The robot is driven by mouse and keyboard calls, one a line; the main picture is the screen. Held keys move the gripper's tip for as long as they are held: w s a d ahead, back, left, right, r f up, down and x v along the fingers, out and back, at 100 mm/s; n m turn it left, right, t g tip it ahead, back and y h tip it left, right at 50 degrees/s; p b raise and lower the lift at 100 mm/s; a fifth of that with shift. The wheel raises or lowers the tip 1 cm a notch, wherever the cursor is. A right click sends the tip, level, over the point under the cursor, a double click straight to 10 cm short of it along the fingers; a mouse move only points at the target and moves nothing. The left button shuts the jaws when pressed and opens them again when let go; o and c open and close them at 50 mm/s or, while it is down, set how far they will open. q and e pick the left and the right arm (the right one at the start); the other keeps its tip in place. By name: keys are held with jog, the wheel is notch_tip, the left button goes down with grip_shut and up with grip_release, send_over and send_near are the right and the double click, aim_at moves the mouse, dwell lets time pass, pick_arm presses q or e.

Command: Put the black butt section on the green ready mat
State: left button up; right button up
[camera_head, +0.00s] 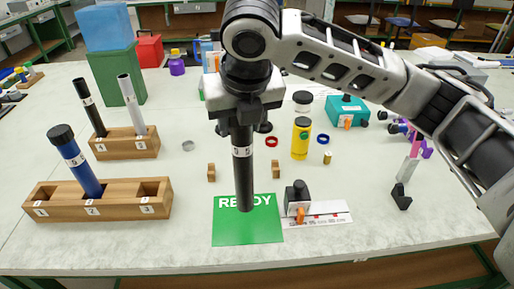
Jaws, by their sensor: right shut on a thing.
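The black butt section (243,175) hangs upright in my right gripper (243,112), which is shut on its upper part. It has a white band marked S. Its lower end shows over the green ready mat (247,230), which lies flat near the table's front edge. I cannot tell whether that end touches the mat. Another black rod (91,108) stands tilted in the rear wooden rack (124,144), beside a white rod (131,104). A blue rod with a black cap (77,163) leans in the front wooden rack (98,207), in the middle slot. My left gripper is not in view.
A black block device (297,197) and a white ruler strip (328,214) lie right of the mat. Two small wooden blocks (211,172) stand behind it. A yellow bottle (301,138) stands farther back. The table between the front rack and the mat is clear.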

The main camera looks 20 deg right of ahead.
aim_at(243, 168)
jog(key=w+d+f, duration=0.1)
jog(key=d+f, duration=0.2)
jog(key=f, duration=0.4)
jog(key=shift+d+f, duration=0.3)
jog(key=shift+f, duration=0.1)
jog(key=shift+p, duration=0.3)
jog(key=o, duration=1.2)
jog(key=shift+f, duration=0.1)
jog(key=shift+o, duration=0.2)
